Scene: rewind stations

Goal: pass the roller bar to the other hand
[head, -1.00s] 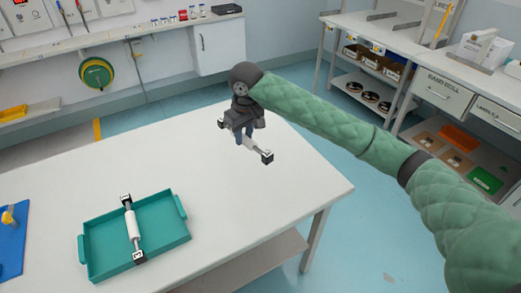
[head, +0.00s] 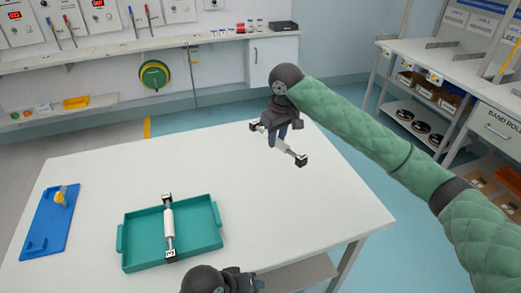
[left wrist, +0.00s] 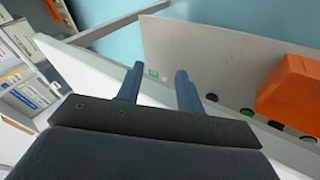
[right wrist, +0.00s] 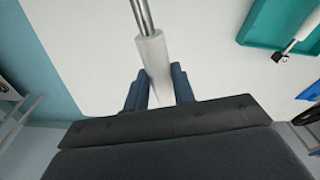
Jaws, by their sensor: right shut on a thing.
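My right gripper (head: 278,141) is shut on a roller bar (head: 289,149) with black end blocks, above the far right part of the table. In the right wrist view the held roller bar (right wrist: 153,55) shows its white sleeve between the fingers and a metal shaft beyond. My left gripper (left wrist: 157,84) is open and empty in the left wrist view, fingers apart. In the head view only a dark part of my left wrist shows at the bottom edge, away from the held bar. A second roller bar (head: 169,226) lies across the teal tray (head: 133,257).
The white table (head: 310,215) is clear between tray and right gripper. A blue board (head: 47,228) with a yellow-topped piece lies at its left. A shelf unit with bins (head: 420,88) stands at the right. A wall shelf runs along the back.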

